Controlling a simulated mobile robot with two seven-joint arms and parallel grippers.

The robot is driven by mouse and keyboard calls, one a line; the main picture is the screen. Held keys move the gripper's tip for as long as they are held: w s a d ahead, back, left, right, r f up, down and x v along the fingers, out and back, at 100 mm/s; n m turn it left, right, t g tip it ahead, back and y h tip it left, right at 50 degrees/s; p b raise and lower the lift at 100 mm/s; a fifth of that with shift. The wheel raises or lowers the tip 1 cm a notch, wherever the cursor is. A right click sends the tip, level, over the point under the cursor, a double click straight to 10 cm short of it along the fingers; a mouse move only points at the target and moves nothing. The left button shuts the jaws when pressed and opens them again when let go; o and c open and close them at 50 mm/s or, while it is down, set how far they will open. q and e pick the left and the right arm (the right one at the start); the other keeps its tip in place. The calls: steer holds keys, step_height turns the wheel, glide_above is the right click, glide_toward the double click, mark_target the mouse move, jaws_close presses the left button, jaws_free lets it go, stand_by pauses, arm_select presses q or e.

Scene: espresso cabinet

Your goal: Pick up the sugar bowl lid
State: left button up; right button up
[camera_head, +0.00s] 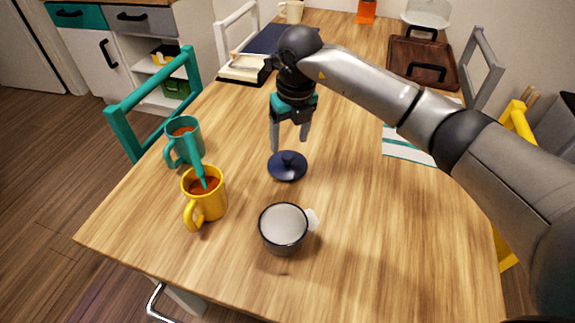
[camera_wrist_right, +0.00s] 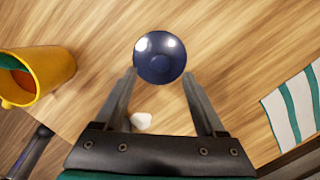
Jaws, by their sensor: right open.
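The sugar bowl lid (camera_head: 288,170) is a dark blue disc with a round knob on top. It appears to lie flat on the wooden table, and in the wrist view the lid (camera_wrist_right: 160,62) is beyond the fingertips. My right gripper (camera_head: 289,146) is open and empty, pointing down just above and behind the lid, with its fingers apart. In the wrist view my right gripper (camera_wrist_right: 160,79) frames the near edge of the lid. The open bowl (camera_head: 284,226), dark outside and white inside, stands nearer the front edge. My left gripper is not in view.
A yellow mug (camera_head: 217,199) and a teal mug (camera_head: 190,142), each with reddish-brown contents, stand left of the lid. A striped cloth (camera_head: 405,148) lies to the right, partly behind my arm. A brown tray (camera_head: 400,60) is at the back right.

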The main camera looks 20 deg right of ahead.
mark_target(287, 155)
steer(key=f, duration=0.2)
steer(key=f+b, duration=0.1)
steer(key=shift+w+f, duration=0.25)
steer(key=shift+f, duration=0.15)
steer(key=shift+w+a+f, duration=0.1)
steer(key=shift+f, duration=0.5)
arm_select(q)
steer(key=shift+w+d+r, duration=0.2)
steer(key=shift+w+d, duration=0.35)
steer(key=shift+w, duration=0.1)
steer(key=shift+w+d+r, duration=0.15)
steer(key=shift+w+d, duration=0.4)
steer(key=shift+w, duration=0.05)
arm_select(e)
jaws_close()
